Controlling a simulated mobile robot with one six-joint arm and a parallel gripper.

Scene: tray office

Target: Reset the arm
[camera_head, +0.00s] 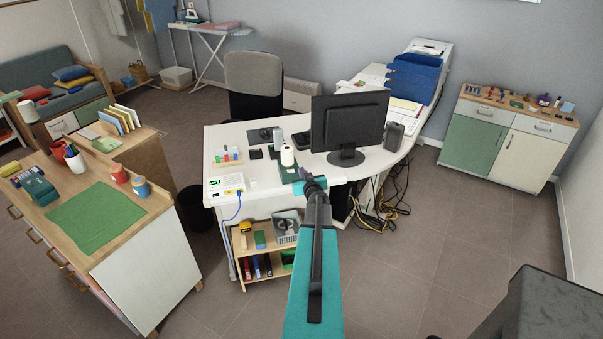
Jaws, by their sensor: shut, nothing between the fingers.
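My arm (314,250) reaches up from the bottom middle of the picture. It ends, as far as I can see, at a dark joint (315,186) in front of the white desk's near edge. I see nothing held.
The white desk (385,176) bears a black monitor (348,121), a white roll (287,156) and small items. A shelf unit (262,270) stands under it. A wooden cabinet with a green mat (97,218) stands left. A green-and-white cabinet (473,147) stands right.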

